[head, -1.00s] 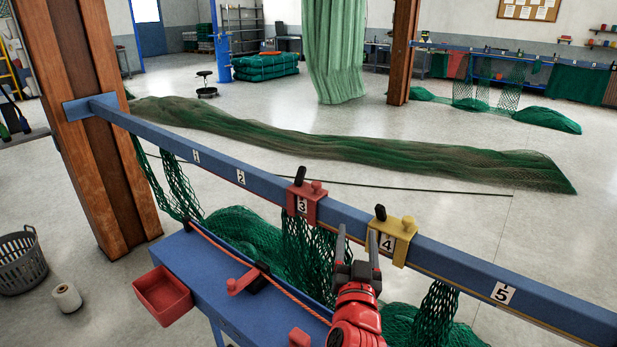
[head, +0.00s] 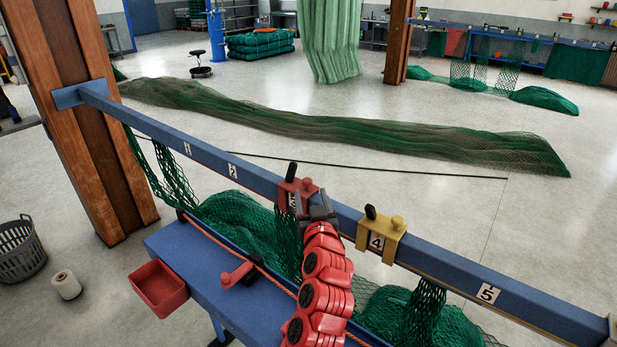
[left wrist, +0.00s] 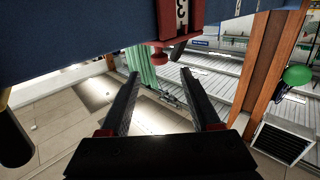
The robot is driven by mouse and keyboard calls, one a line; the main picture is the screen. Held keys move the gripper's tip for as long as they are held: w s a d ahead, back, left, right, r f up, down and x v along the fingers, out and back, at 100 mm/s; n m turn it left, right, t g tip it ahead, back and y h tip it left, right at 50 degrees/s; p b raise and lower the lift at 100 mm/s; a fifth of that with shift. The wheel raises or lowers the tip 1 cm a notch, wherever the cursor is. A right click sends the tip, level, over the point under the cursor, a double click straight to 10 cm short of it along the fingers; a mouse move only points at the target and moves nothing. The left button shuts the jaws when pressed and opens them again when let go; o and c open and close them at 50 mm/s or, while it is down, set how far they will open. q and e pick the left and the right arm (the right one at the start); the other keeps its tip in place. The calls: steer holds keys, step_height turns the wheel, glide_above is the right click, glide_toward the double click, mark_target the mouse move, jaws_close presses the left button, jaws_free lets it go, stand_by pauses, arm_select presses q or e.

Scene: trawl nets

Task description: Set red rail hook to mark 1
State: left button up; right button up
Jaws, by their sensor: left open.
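The red rail hook (head: 290,186) sits on the blue rail (head: 245,178) at mark 3, with a black lever and a red knob on top. In the left wrist view the red hook (left wrist: 181,22) and its knob hang just beyond the fingertips. My left gripper (head: 318,206) is at the near right side of the hook, partly covering it. In the left wrist view its jaws (left wrist: 160,75) are apart with nothing between them. Mark 1 (head: 187,149) is a white plate on the rail, farther left. My right gripper is not in view.
A yellow hook (head: 385,241) sits at mark 4, right of my gripper. Mark 2 (head: 232,170) lies between the red hook and mark 1. Green netting (head: 240,225) hangs below the rail. A blue bench (head: 190,245) with a red tray (head: 158,288) stands in front.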

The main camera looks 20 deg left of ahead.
mark_target(308, 183)
arm_select(q)
steer(key=p+x, duration=0.1)
steer(key=x, duration=0.3)
steer(key=shift+r, duration=0.15)
steer(key=shift+w+a+p, duration=0.2)
steer(key=shift+w+p, duration=0.1)
steer(key=shift+w, duration=0.25)
jaws_close()
stand_by(0.8)
